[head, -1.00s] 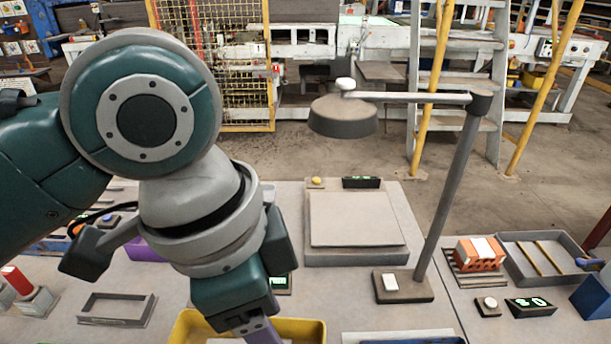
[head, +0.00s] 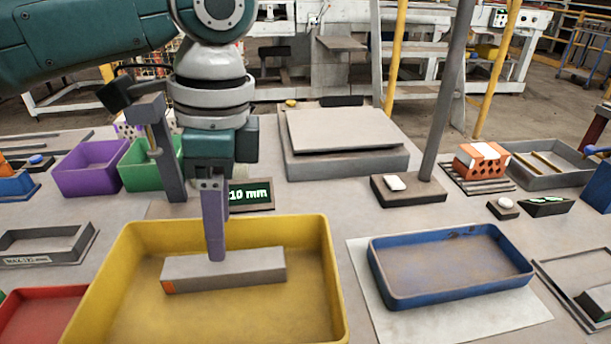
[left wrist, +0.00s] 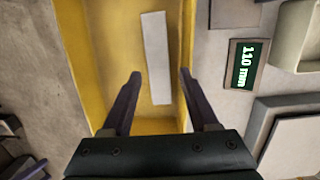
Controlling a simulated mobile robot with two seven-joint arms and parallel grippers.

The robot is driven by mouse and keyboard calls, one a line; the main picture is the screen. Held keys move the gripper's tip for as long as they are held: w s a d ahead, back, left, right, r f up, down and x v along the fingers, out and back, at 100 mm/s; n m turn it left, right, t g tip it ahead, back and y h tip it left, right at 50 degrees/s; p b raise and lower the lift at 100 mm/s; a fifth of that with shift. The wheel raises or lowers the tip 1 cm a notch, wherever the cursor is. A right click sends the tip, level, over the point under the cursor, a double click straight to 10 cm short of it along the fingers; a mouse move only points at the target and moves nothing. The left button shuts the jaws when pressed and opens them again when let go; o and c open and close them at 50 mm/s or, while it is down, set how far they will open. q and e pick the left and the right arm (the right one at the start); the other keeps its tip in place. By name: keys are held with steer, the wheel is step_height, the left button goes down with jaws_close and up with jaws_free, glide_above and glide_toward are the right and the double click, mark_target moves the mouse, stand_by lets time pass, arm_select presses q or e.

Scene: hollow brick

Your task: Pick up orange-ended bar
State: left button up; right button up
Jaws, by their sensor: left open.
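A grey bar (head: 225,269) with an orange left end lies in the yellow tray (head: 334,292), near its back. In the left wrist view the bar (left wrist: 156,55) runs lengthwise ahead of my fingers; the orange end cannot be made out there. My left gripper (head: 216,258) points down over the bar. Its fingers overlap in the head view and hide a small part of the bar's far side. In the left wrist view the gripper (left wrist: 160,76) is open, with the bar lined up in the gap, and nothing is held. My right gripper is not in view.
A display (head: 250,195) stands behind the yellow tray. A blue tray (head: 450,292) on a white sheet is to the right, a red bin (head: 45,292) to the left. Purple (head: 90,185) and green bins are behind. A lamp post (head: 447,95) rises at right.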

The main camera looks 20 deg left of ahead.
mark_target(226, 270)
arm_select(q)
steer(key=f, duration=0.3)
steer(key=f+b, duration=0.1)
steer(key=f, duration=0.1)
steer(key=shift+s+a+f, duration=0.1)
steer(key=shift+s+f, duration=0.15)
steer(key=shift+f, duration=0.1)
jaws_close()
stand_by(0.3)
